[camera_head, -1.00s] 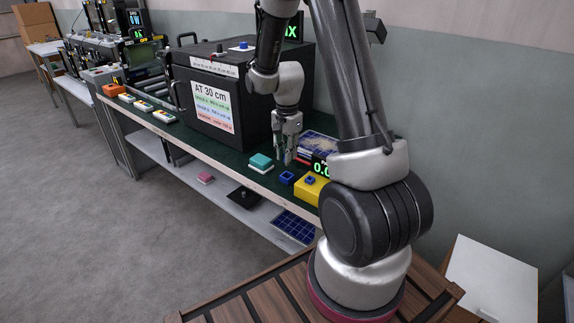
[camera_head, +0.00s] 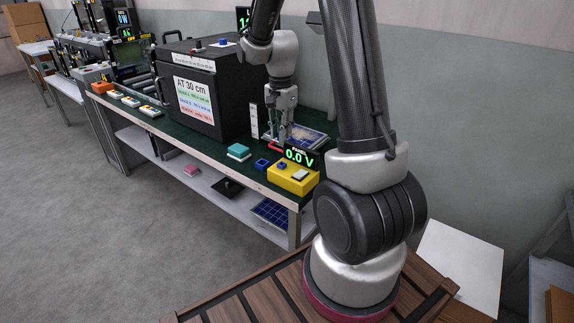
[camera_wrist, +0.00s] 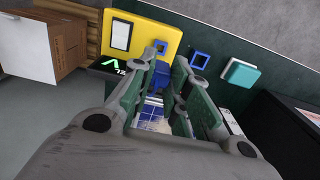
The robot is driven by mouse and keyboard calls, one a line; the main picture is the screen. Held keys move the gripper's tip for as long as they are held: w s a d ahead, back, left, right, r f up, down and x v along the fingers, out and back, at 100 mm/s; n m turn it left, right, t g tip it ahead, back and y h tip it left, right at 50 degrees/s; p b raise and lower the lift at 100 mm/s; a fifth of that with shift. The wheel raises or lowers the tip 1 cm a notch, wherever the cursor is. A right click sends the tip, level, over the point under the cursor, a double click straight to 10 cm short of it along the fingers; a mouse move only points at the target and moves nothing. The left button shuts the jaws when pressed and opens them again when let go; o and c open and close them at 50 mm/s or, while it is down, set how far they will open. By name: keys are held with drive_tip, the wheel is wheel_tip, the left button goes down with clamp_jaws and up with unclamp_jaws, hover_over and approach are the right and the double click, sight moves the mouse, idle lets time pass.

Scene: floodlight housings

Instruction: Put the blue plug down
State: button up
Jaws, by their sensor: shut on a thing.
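My gripper (camera_head: 281,136) hangs pointing down over the bench, behind the yellow box and in front of the dark solar panel (camera_head: 308,137). In the wrist view my gripper (camera_wrist: 170,66) is shut on the blue plug (camera_wrist: 161,77), which shows between the fingers. The fingers partly hide the plug, and in the head view I cannot make it out. The yellow box (camera_head: 300,183) has a small blue square socket (camera_head: 282,165) on top and a green 0.0 V display (camera_head: 300,156) behind it.
A blue square frame (camera_head: 262,164) and a teal block on a white base (camera_head: 239,151) stand left of the yellow box. The large black box (camera_head: 200,99) stands close to the left of my gripper. The grey floor in front of the bench is clear.

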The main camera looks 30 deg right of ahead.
wheel_tip(320, 180, down, 8)
drive_tip(key=shift+f, duration=0.15)
drive_tip(key=shift+f, duration=0.15)
drive_tip(key=o, duration=0.9)
drive_tip(key=shift+c, duration=0.2)
wheel_tip(320, 180, up, 12)
drive_tip(key=s+a+r+n+t, duration=0.2)
drive_tip(key=s+r+n, duration=0.4)
drive_tip(key=s, duration=0.6)
drive_tip(key=s+a+r+n+t, duration=0.2)
drive_tip(key=s+r+n, duration=0.5)
drive_tip(key=s, duration=0.4)
drive_tip(key=shift+s+a+r+n, duration=0.2)
drive_tip(key=shift+s+a+n, duration=0.15)
drive_tip(key=shift+a+n, duration=0.2)
